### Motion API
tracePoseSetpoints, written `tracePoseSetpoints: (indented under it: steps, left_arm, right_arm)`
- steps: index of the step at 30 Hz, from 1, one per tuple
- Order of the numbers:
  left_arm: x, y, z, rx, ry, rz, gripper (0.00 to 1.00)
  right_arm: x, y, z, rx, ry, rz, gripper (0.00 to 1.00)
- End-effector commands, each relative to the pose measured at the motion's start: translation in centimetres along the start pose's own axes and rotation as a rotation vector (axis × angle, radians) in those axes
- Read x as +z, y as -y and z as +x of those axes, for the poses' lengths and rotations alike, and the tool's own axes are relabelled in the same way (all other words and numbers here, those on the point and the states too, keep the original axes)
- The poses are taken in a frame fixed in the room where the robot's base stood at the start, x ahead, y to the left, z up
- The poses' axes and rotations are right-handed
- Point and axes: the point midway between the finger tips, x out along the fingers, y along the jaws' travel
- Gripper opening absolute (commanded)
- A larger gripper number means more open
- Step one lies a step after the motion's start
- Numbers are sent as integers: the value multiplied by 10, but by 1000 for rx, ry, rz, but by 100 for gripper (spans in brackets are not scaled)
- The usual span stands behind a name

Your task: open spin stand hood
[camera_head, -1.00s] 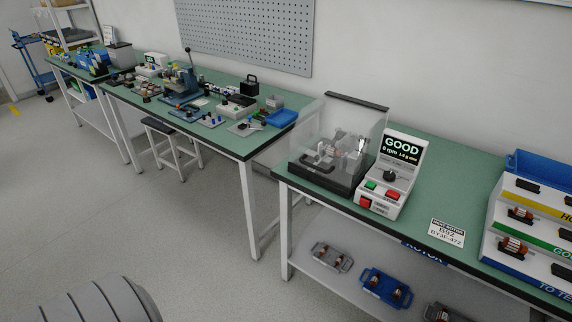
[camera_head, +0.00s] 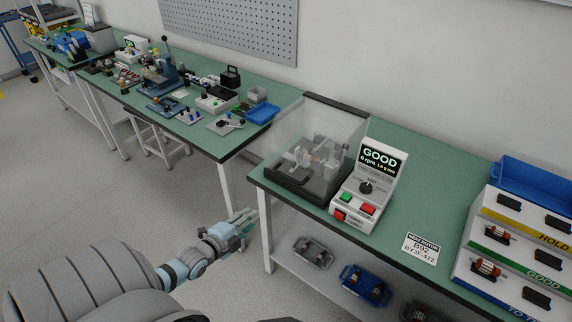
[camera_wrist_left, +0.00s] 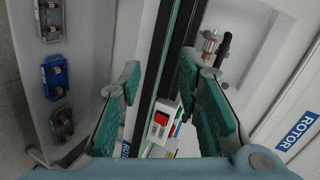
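The spin stand (camera_head: 287,181) sits at the left end of the near green bench. Its clear hood (camera_head: 343,128) is down over the rotor fixture, with a dark bar along its top back edge. A dark handle (camera_head: 301,176) is at the hood's lower front. My left gripper (camera_head: 245,222) is in front of the bench's left end, apart from the hood and lower left of it. In the left wrist view my left gripper (camera_wrist_left: 159,75) is open and empty, with the bench edge behind its fingers. My right gripper is not in view.
The control box (camera_head: 365,188) beside the stand reads GOOD, 0 rpm, with green and red buttons. A label card (camera_head: 420,248) and a tiered rotor rack (camera_head: 480,250) are to the right. Trays, including a blue one (camera_head: 366,285), lie on the lower shelf. Green bench top between card and wall is clear.

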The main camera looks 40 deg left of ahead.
Motion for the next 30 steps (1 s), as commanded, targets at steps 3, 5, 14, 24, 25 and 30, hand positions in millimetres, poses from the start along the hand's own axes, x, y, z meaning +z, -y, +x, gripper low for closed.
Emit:
tracePoseSetpoints:
  steps: [3, 5, 14, 24, 25, 30]
  left_arm:
    - [-26, 76, -3, -132, -80, 181, 31]
    - [-32, 87, 0, -161, -94, 217, 31]
    - [-37, 86, 71, -170, -95, 222, 31]
    - [-45, 103, 135, -162, -92, 221, 31]
    - [-46, 104, 137, -162, -92, 221, 31]
    - [-47, 106, 139, -161, -93, 223, 31]
  right_arm:
    - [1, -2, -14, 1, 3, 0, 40]
    - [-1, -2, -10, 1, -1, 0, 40]
    - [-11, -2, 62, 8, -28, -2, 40]
    - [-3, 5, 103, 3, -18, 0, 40]
    - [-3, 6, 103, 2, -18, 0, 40]
    - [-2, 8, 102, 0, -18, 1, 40]
